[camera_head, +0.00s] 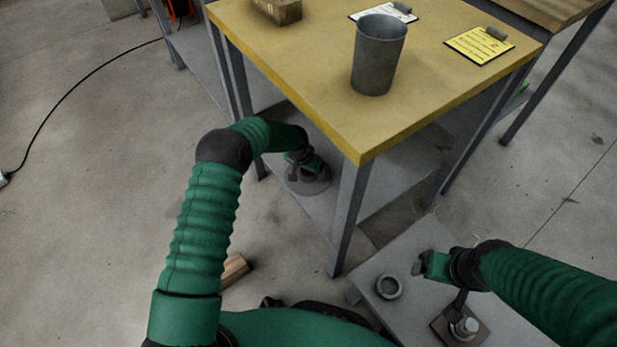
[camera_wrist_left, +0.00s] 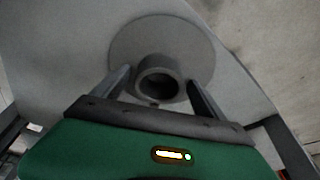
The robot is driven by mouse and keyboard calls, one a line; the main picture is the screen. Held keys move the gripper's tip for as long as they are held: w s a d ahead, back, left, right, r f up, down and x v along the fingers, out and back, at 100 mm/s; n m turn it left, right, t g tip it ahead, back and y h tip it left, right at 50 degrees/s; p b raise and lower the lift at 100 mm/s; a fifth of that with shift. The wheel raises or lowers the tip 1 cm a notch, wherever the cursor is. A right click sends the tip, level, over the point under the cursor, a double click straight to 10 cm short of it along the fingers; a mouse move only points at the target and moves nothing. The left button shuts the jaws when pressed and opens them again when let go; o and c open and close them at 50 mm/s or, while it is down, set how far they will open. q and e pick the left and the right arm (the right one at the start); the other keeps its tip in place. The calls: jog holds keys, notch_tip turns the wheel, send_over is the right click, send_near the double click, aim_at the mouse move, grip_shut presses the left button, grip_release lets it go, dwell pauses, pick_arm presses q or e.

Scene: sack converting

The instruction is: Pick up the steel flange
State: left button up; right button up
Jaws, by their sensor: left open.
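The steel flange (camera_wrist_left: 138,43) is a grey round disc with a raised hollow hub. It lies flat on the table's lower shelf; in the head view its disc (camera_head: 309,187) shows partly beneath my left gripper (camera_head: 301,167). In the left wrist view my left gripper (camera_wrist_left: 160,80) is open, one finger on each side of the hub, with visible gaps. It does not hold the flange. My right gripper (camera_head: 428,264) is over a low grey bench at the lower right; its finger opening is too small to make out.
The yellow table top (camera_head: 300,60) overhangs the shelf, with a table leg (camera_head: 348,215) close by. A grey bucket (camera_head: 379,55) stands on top. The low bench (camera_head: 400,312) bears a grey ring (camera_head: 389,287). A wooden piece (camera_head: 234,270) lies on the floor.

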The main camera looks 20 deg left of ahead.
pick_arm(q)
jog(key=shift+c, duration=0.3)
jog(key=shift+s, duration=0.1)
grip_shut()
jog(key=shift+r, duration=0.1)
